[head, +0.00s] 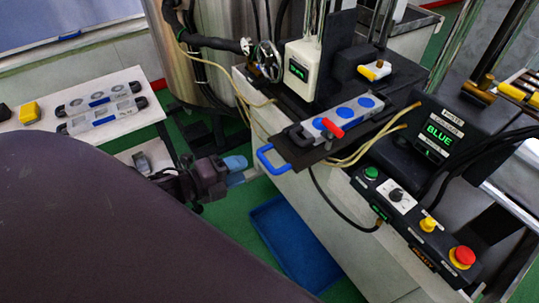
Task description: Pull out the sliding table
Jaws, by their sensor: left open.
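The sliding table (303,157) is a dark flat plate jutting from the front of the dispensing machine. A blue loop handle (266,163) sits at its near left end. A grey mould with blue round cavities (346,117) lies on the plate, with a red part and a dark clamp beside it. My left gripper (241,171) is open and empty, just left of the blue handle, its fingers pointing toward it. A small gap seems to separate them, though depth is hard to judge. My right gripper is not in view.
A control box with buttons (407,218) and a display box reading BLUE (437,137) stand right of the plate. A blue tray (290,245) lies on the green floor below. A white side table (105,133) holds two more moulds. Hoses hang around the machine.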

